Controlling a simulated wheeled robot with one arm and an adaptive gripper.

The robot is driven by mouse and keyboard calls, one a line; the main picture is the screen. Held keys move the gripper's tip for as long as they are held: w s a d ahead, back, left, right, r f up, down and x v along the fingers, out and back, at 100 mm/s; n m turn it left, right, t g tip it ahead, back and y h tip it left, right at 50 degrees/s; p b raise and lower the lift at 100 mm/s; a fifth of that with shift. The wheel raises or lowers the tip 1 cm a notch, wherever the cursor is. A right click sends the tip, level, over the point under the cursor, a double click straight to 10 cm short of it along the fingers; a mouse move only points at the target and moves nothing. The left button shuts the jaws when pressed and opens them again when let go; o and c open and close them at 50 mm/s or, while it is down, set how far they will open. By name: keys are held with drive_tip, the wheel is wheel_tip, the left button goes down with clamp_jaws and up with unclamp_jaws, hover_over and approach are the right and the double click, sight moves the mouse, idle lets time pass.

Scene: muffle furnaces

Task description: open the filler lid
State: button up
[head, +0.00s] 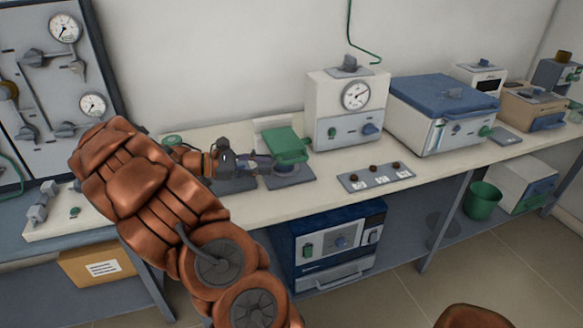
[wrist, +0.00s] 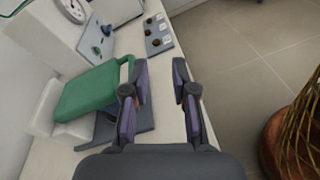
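A green lid (head: 284,141) with a loop handle on its front edge is hinged to a small pale body (head: 268,122) on a dark base plate (head: 292,177). It is the only lid near my gripper, and it looks lowered over the plate. In the wrist view the green lid (wrist: 90,92) lies left of my fingers. My gripper (head: 268,163) is just left of and in front of the lid's handle. In the wrist view my gripper (wrist: 162,72) has its fingers apart with nothing between them. The left finger overlaps the handle's end; whether they touch cannot be told.
A white unit with a dial (head: 343,105) stands right of the lid. A grey strip with several brown knobs (head: 376,177) lies at the counter's front. A blue-topped box (head: 440,112) stands farther right.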

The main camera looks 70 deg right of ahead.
sight(292, 162)
drive_tip(key=w+d+f+n+g+h+b, duration=0.1)
drive_tip(key=w+d+f+n+h+b, duration=0.15)
drive_tip(key=d+f, duration=0.4)
drive_tip(key=shift+n, duration=0.25)
drive_tip(key=shift+p+x, duration=1)
drive_tip(key=shift+x, duration=3.25)
drive_tip(key=shift+w+d, duration=0.2)
clamp_jaws()
